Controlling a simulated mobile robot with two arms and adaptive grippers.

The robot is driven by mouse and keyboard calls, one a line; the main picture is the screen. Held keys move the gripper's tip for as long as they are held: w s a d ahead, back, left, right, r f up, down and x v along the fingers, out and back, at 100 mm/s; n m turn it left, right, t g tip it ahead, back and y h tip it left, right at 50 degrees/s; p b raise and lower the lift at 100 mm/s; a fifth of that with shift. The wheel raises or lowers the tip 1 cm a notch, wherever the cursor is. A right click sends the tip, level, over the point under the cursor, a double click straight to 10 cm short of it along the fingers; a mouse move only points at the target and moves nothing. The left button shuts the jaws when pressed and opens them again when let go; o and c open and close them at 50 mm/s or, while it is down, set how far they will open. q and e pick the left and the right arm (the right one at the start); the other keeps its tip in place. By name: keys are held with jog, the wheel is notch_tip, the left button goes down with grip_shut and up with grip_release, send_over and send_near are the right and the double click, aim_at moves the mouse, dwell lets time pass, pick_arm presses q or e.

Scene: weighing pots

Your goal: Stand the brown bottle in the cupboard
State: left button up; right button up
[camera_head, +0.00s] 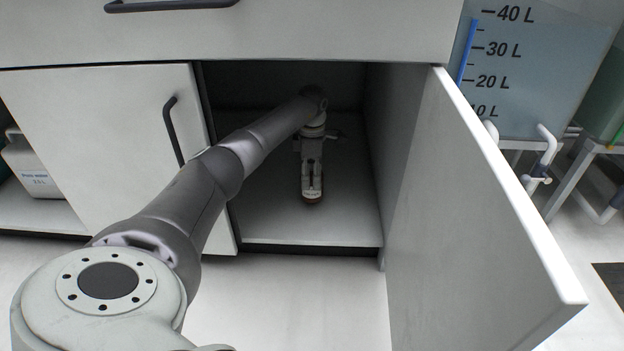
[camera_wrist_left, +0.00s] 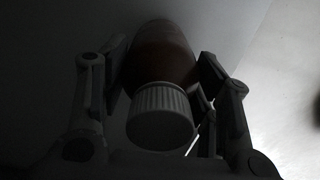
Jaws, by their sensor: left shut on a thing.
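My left arm reaches into the open cupboard (camera_head: 265,228) in the head view. My left gripper (camera_head: 312,180) is inside it, pointing down over the cupboard floor. It is shut on the brown bottle (camera_head: 313,201), of which only a small brown part shows at the fingertips. In the dark left wrist view the brown bottle (camera_wrist_left: 162,55) lies between the two fingers of the left gripper (camera_wrist_left: 165,75), its white ribbed cap (camera_wrist_left: 160,115) towards the camera. Whether the bottle's base touches the floor is hidden. My right gripper is not in view.
The cupboard's right door (camera_head: 480,215) stands open to the right. The left door (camera_head: 105,140) is nearly closed or shut. A drawer front (camera_head: 300,30) is above. The cupboard floor around the gripper looks clear. A marked tank (camera_head: 535,70) stands at the right.

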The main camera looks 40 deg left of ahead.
aim_at(312, 182)
pick_arm(q)
notch_tip(312, 182, down, 3)
jog(key=shift+f+b, duration=0.1)
jog(key=shift+b, duration=0.8)
jog(key=o, duration=1.3)
